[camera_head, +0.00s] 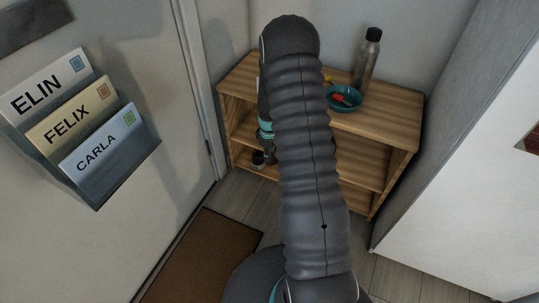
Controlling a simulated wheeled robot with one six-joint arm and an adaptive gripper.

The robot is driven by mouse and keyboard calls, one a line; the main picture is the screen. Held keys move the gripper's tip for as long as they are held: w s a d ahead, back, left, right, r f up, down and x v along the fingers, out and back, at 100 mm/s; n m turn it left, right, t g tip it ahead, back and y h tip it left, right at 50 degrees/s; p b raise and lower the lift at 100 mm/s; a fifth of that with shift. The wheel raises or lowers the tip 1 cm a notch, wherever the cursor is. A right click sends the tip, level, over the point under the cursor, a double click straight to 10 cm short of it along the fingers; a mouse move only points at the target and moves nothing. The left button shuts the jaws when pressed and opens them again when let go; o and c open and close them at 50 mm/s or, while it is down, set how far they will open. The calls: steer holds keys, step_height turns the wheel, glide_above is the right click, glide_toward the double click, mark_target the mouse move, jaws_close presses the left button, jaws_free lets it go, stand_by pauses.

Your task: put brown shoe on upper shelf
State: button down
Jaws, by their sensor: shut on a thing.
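A wooden shelf unit stands against the back wall, with an upper shelf (395,127) on top and lower boards beneath it. My gripper (266,150) shows only in part, at the left of my arm and in front of the shelf unit's left side. It is shut on a small dark thing (258,159) near the lower compartments. That thing is too small and too covered to tell whether it is the brown shoe. I make out no brown shoe clearly elsewhere. My arm hides the middle of the shelf unit.
On the upper shelf stand a grey bottle (368,60) and a teal bowl (343,98) with small things in it. The shelf's front right is clear. A door with name cards (72,115) is at left, a brown mat (205,262) on the floor, a white cabinet (455,190) at right.

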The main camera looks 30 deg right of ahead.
steer(key=c, duration=1)
jaws_free()
steer(key=shift+o, duration=0.2)
steer(key=shift+r, duration=0.1)
step_height(320, 180, up, 12)
